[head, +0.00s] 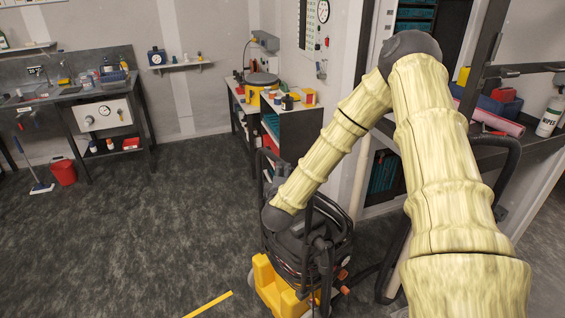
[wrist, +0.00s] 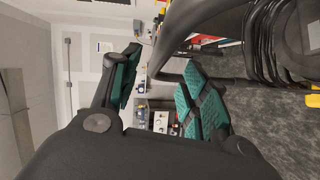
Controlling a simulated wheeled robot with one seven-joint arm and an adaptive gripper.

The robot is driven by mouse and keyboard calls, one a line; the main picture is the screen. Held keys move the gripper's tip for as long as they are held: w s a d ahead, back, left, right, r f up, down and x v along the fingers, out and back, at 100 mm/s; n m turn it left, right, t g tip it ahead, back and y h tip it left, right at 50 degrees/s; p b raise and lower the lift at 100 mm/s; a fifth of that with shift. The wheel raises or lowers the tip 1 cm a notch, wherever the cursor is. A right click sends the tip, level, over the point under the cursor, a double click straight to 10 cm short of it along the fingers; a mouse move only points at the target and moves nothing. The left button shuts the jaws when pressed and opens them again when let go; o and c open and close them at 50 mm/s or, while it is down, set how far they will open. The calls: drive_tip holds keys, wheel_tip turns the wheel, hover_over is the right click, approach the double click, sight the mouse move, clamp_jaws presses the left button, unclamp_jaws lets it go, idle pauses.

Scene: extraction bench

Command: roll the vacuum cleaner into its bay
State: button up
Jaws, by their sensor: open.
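The vacuum cleaner (head: 275,285) stands on the floor at the lower middle of the head view. It has a yellow base, a dark body and a coiled black hose (wrist: 262,45). My gripper (wrist: 163,78) is open in the wrist view, its teal-padded fingers spread apart. A dark curved bar (wrist: 185,30), apparently the vacuum's handle, runs close to the right finger; I cannot tell whether it touches or lies between the fingers. In the head view my arm reaches down to the vacuum's top, and the fingers are hard to make out. A yellow floor strip (head: 208,304) lies left of the vacuum; I cannot tell whether it marks the bay.
A shelf unit with a yellow device (head: 262,85) stands behind the vacuum. A workbench (head: 70,92), a red bin (head: 63,172) and a broom (head: 38,180) are at the left. A bench with a wipes tub (head: 550,117) is at the right.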

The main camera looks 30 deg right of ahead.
sight(283, 164)
drive_tip(key=p+x, duration=0.2)
drive_tip(key=x, duration=0.6)
drive_tip(key=shift+w+d+p, duration=0.15)
drive_tip(key=shift+w+p, duration=0.05)
drive_tip(key=shift+p, duration=0.2)
clamp_jaws()
